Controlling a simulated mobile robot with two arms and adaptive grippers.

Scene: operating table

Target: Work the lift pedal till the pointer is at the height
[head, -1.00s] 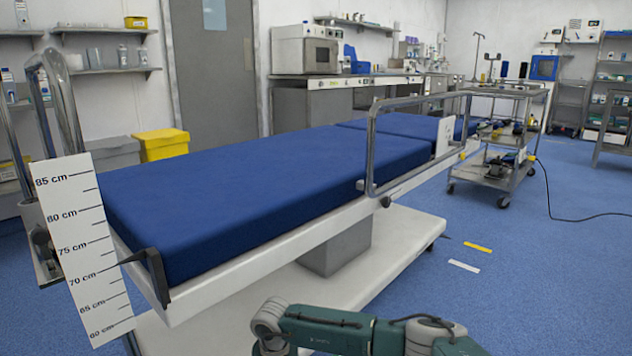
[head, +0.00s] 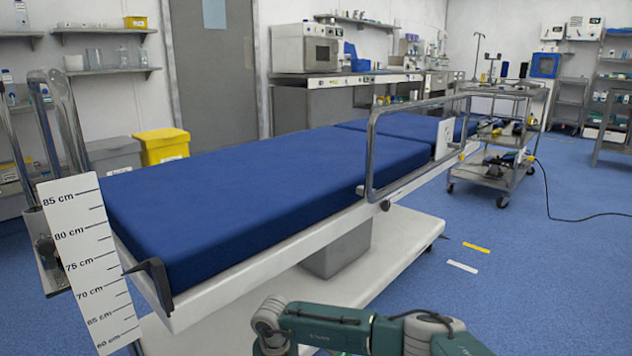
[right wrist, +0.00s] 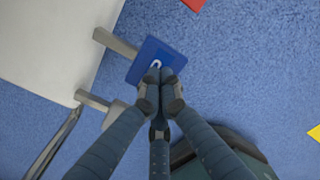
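The black pointer (head: 150,278) sits at the near left corner of the operating table (head: 250,200). Its tip lies by the right edge of the white height scale (head: 92,262), between the 70 cm and 75 cm marks as seen from here. In the right wrist view a blue pedal (right wrist: 148,52) with a white symbol sticks out from the pale table base. My right gripper (right wrist: 160,77) has its fingers together, with the tips over the pedal's near edge. Whether they touch or press it is hard to tell. My left gripper is not in view.
A second, greyish pedal (right wrist: 93,100) is beside the blue one, partly hidden by my fingers. The white table base (head: 390,255) stands on blue floor. A metal trolley (head: 495,165) stands at the back right. Red and yellow floor marks show in the wrist view.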

